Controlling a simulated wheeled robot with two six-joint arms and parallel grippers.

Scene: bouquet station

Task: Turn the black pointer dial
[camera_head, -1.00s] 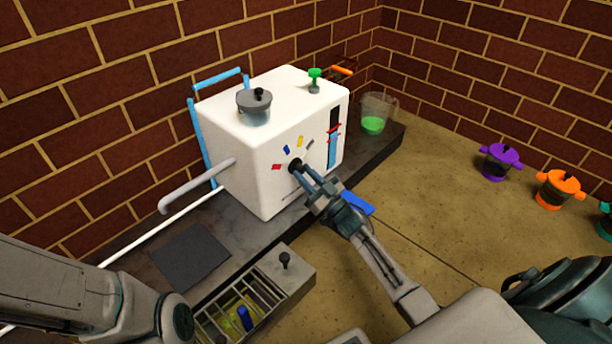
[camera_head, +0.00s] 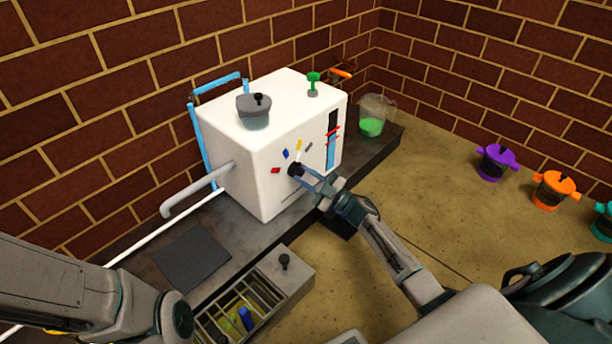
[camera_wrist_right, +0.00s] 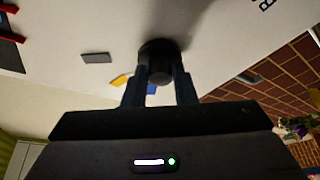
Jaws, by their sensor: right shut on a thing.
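The black dial (camera_head: 293,169) sits on the front face of the white machine (camera_head: 255,185), with red, blue, yellow and grey marks around it. My right gripper (camera_head: 304,175) is shut on the dial. In the right wrist view the dial (camera_wrist_right: 160,60) is a dark round knob between the two fingers of the right gripper (camera_wrist_right: 160,85). The dial's pointer cannot be made out. My left arm shows at the lower left, but its gripper is not visible.
A lidded grey pot (camera_head: 254,112) and a green valve (camera_head: 313,84) are on top of the machine. A jug with green liquid (camera_head: 372,127) stands to its right. A slotted bin (camera_head: 250,295) is in front. Purple (camera_head: 496,162) and orange (camera_head: 553,190) pots stand at the right.

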